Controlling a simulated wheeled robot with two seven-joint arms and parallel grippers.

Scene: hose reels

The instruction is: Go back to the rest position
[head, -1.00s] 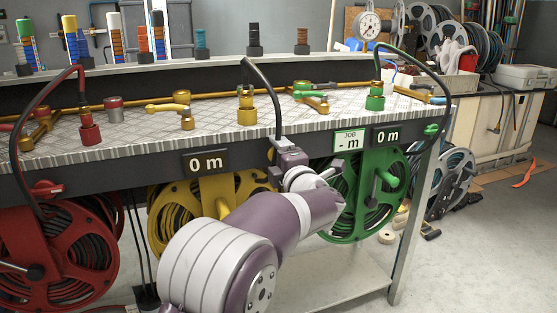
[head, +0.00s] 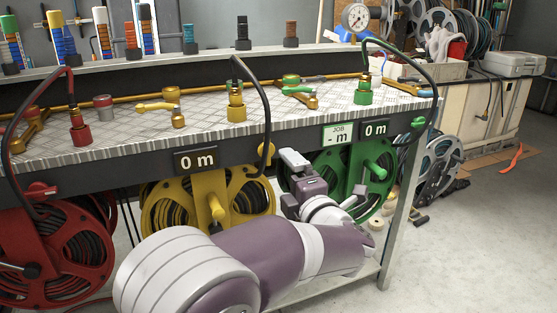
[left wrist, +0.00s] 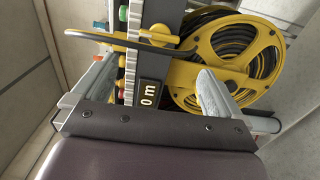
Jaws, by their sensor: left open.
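My left gripper (head: 297,172) is in front of the bench's front edge, between the yellow reel (head: 165,203) and the green reel (head: 330,164). It is open and holds nothing. In the left wrist view its two fingers (left wrist: 150,88) stand wide apart, with the yellow reel (left wrist: 268,48) beyond them. A black hose (head: 267,115) rises from the yellow fitting (head: 236,108), arches over the bench edge and hangs down left of the gripper, apart from it. My right gripper is not in view.
The red reel (head: 82,238) hangs at the left under the bench. The bench top (head: 135,130) carries several valves and fittings. A green-ended hose arches at the right. A cabinet (head: 465,115) stands beyond, with open floor (head: 480,230) before it.

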